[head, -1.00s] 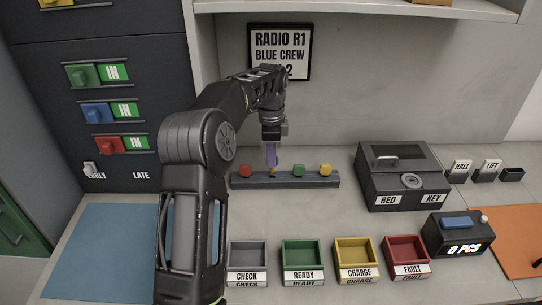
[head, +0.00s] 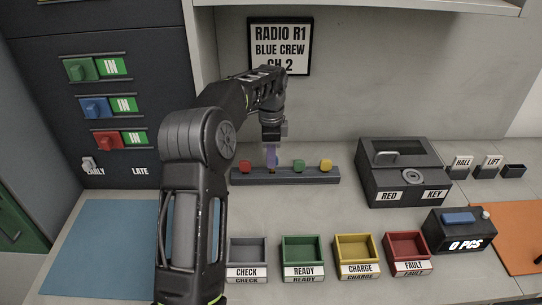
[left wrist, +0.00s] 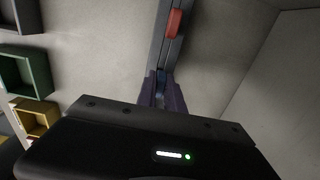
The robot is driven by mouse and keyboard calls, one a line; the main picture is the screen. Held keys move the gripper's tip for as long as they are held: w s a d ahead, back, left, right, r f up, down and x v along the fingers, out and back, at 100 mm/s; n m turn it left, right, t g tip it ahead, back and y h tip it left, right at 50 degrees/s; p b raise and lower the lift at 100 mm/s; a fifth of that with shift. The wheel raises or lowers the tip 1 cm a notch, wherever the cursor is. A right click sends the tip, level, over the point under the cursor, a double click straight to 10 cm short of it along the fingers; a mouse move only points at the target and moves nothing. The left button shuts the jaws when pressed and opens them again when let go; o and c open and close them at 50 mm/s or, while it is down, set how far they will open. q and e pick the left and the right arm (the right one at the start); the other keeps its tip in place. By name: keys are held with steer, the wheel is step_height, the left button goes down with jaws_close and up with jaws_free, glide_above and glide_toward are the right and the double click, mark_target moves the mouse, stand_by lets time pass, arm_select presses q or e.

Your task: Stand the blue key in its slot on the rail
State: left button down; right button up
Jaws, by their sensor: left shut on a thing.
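The dark rail (head: 300,178) lies on the bench with a red key (head: 245,167), a green key (head: 299,166) and a yellow key (head: 326,166) standing on it. My left gripper (head: 271,158) points down over the rail between the red and green keys. Its purple fingers are shut on the blue key (left wrist: 161,76), which shows between them in the left wrist view and is mostly hidden in the head view. I cannot tell whether the key is seated in the slot. The red key also shows in the left wrist view (left wrist: 174,22). My right gripper is out of view.
Grey, green, yellow and red trays stand in front; the green tray (head: 303,266) is labelled READY. A dark box (head: 385,182) labelled RED KEY stands right of the rail. A sign (head: 279,46) hangs behind. A blue mat (head: 105,245) lies at left.

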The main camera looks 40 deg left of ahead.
arm_select(q)
steer(key=shift+f+b, duration=0.45)
steer(key=shift+f, duration=0.5)
steer(key=c, duration=1.4)
jaws_free()
steer(key=shift+r, duration=0.1)
steer(key=shift+r, duration=0.3)
step_height(320, 180, up, 4)
steer(key=shift+b, duration=0.35)
step_height(320, 180, up, 2)
steer(key=shift+p, duration=0.7)
steer(key=shift+r+p, duration=0.6)
steer(key=shift+p, duration=0.05)
steer(key=shift+f, duration=0.1)
